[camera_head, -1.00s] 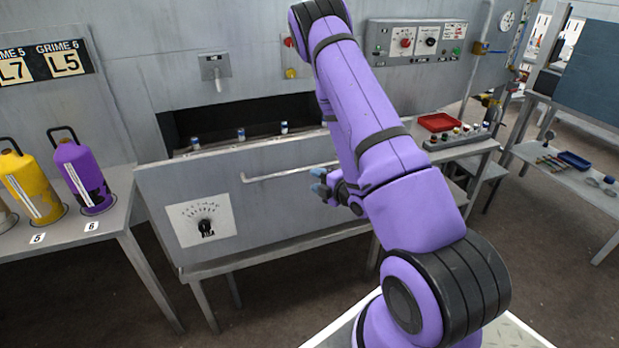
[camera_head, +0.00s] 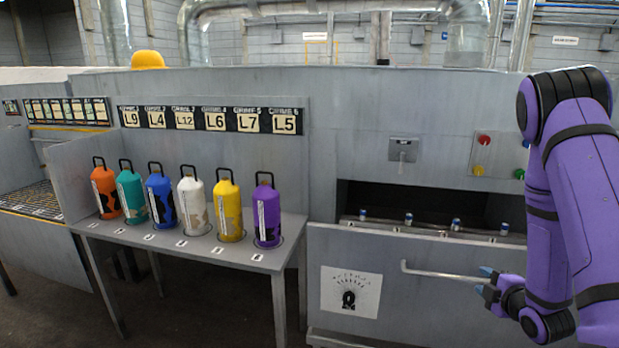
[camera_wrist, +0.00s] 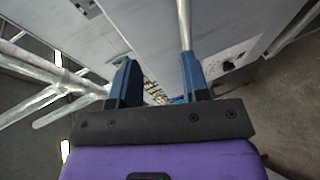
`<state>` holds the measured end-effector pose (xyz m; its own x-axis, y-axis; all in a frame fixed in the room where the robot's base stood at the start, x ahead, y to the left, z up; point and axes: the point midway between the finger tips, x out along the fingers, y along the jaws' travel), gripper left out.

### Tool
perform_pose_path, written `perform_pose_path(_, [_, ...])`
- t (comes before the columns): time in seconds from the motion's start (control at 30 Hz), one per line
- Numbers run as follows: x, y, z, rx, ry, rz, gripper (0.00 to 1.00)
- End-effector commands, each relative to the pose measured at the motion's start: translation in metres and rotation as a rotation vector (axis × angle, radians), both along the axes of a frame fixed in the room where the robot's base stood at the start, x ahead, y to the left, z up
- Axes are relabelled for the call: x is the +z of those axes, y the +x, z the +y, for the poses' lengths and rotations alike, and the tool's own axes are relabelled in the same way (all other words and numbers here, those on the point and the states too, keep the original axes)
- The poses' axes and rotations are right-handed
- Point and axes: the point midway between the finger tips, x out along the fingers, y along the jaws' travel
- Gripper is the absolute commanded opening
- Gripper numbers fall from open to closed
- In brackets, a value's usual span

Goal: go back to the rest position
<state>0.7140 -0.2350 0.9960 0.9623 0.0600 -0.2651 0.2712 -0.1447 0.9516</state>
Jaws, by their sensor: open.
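My gripper (camera_head: 486,281) is at the right of the picture, by the right end of the bar handle (camera_head: 440,274) on the grey front panel (camera_head: 400,315). In the wrist view its two blue fingers stand apart with nothing held between them, so my gripper (camera_wrist: 159,78) is open. The light bar handle also shows in the wrist view (camera_wrist: 183,22), ending at the right finger in the picture. I cannot tell whether that finger touches it. My purple arm comes down along the right edge.
Several coloured canisters, among them a purple one (camera_head: 266,215) and an orange one (camera_head: 104,192), stand on a grey table (camera_head: 275,258) at the left. Several small cylinders (camera_head: 408,218) stand in the dark opening behind the panel. Floor shows in front of the table.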

Motion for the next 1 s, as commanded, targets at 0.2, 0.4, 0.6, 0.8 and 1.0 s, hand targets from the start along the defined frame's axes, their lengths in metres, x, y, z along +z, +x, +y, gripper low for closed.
perform_pose_path(0.2, [0.054, 0.017, 0.008, -0.103, 0.106, 0.087, 0.42])
perform_pose_path(0.4, [0.101, 0.018, 0.018, -0.213, 0.225, 0.167, 0.42])
perform_pose_path(0.6, [0.148, 0.005, 0.032, -0.327, 0.356, 0.244, 0.42])
perform_pose_path(0.8, [0.191, -0.020, 0.051, -0.441, 0.499, 0.317, 0.42])
perform_pose_path(1.0, [0.231, -0.058, 0.073, -0.553, 0.643, 0.393, 0.42])
